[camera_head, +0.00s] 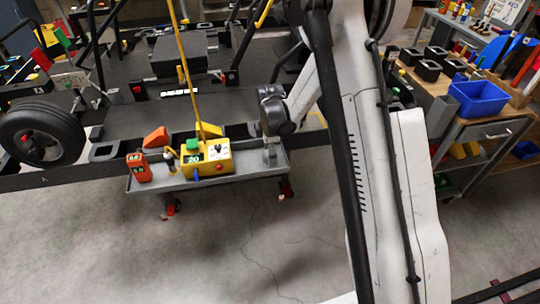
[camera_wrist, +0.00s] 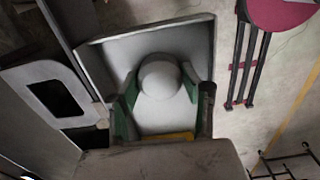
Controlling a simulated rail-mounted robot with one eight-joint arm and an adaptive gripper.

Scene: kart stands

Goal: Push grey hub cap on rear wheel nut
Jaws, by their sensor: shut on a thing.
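My gripper (camera_head: 270,150) reaches down over the right end of a grey tray trolley (camera_head: 245,166). In the wrist view the gripper (camera_wrist: 158,92) has green finger pads closed on both sides of a round grey cap (camera_wrist: 160,76), which appears to be the hub cap. The cap is over the tray (camera_wrist: 195,34); whether it touches the tray I cannot tell. In the head view the cap cannot be made out at the fingers. The kart's black wheel (camera_head: 62,128) is at the far left, with a small reddish nut (camera_head: 27,138) at its hub, well apart from my gripper.
A yellow control box (camera_head: 212,160) and an orange handheld device (camera_head: 138,167) stand on the tray. The black kart frame (camera_head: 70,175) runs behind it. A workbench with a blue bin (camera_head: 478,98) is at right. The floor in front is clear.

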